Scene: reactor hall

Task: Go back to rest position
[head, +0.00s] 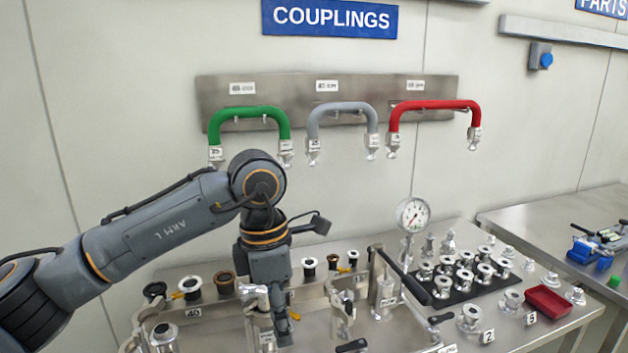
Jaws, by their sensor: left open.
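My left arm comes in from the left over the steel bench (450,325). Its gripper (280,318) points down above the front left part of the bench, close to a metal coupling fitting (256,298). The gripper is small in the view and partly mixed with the fittings behind it. Its jaws are open, and I see nothing held between them. I cannot tell whether it touches the fitting. My right gripper is not in view.
A pressure gauge (413,214) and a black-handled lever (402,275) stand right of the gripper. Several metal fittings and a red tray (548,302) are farther right. Green (250,112), grey (342,108) and red (435,104) hoses hang on the wall rack.

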